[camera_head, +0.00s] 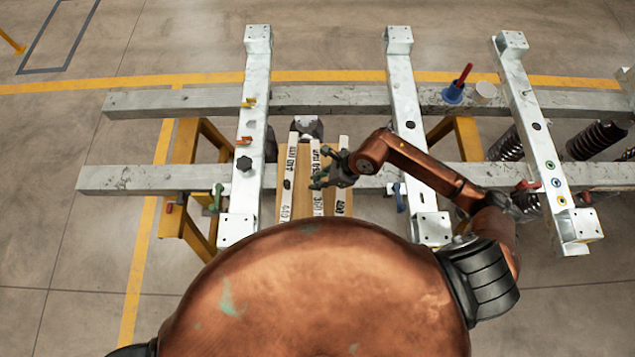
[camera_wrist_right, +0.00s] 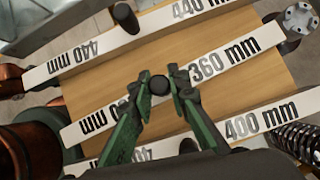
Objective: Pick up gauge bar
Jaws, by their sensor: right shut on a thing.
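Three white gauge bars with black lettering lie side by side on a wooden board. The 360 mm gauge bar (camera_wrist_right: 268,38) is in the middle and also shows in the head view (camera_head: 317,201). The 440 mm gauge bar (camera_head: 285,195) lies to its left, and the 400 mm gauge bar (camera_head: 342,186) to its right. My right gripper (camera_wrist_right: 160,86) is over the 360 mm bar, its green-tipped fingers shut on the dark round knob (camera_wrist_right: 159,84) at the bar's middle. Whether the bar is clear of the board cannot be told. My left gripper is not in view.
The wooden board (camera_wrist_right: 92,92) is between pale metal crossbeams (camera_head: 258,100) and (camera_head: 405,110) on long rails (camera_head: 140,178).

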